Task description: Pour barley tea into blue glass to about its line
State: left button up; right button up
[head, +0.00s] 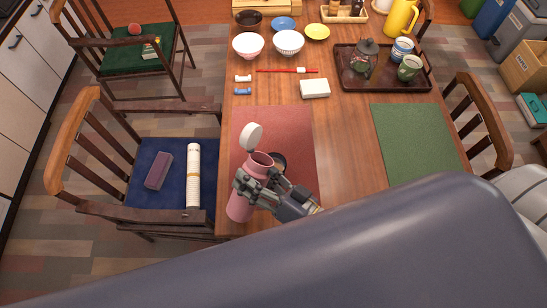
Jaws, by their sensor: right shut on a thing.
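My right gripper (262,186) is shut on a pink flask (239,207) near the table's left edge. The flask's round white lid (251,137) stands open at its far side, and its dark mouth shows. The flask leans a little in the picture; I cannot tell whether it touches the table. A dark round thing (278,160) shows partly behind the flask and gripper, over the red placemat (300,125); I cannot tell what it is. I cannot make out a blue glass or any tea. My left gripper is not in view.
A green placemat (415,140) lies clear at right. A dark tray (422,83) holds a glass pot and cups. Bowls (289,42), red chopsticks (287,70) and a white block (315,88) lie farther back. A yellow jug (400,18) stands at the back right. A chair (68,125) is at left.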

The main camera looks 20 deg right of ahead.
jog(key=shift+s+a+f+n+b, duration=0.15)
jog(key=shift+a+f+n+b, duration=0.05)
jog(key=shift+f+n+b, duration=0.3)
jog(key=shift+s+a+f+n+b, duration=0.2)
jog(key=shift+f+n+b, duration=0.15)
jog(key=shift+f, duration=0.2)
jog(key=shift+s+a+r+n+p, duration=0.3)
jog(key=shift+a+n+p, duration=0.2)
jog(key=shift+n+p, duration=0.45)
jog(key=shift+s+a+f+n+p, duration=0.1)
jog(key=shift+s+a+n+p, duration=0.1)
jog(key=shift+n, duration=0.35)
jog(key=shift+s+a+n+p, duration=0.1)
jog(key=shift+a+n, duration=0.1)
jog(key=shift+n, duration=0.35)
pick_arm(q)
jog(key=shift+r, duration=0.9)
pick_arm(e)
jog(key=shift+s+a+f+n, duration=0.2)
jog(key=shift+a+f+n, duration=0.1)
jog(key=shift+n, duration=0.6)
notch_tip(320, 180, up, 5)
jog(key=p, duration=0.5)
jog(key=shift+r, duration=0.15)
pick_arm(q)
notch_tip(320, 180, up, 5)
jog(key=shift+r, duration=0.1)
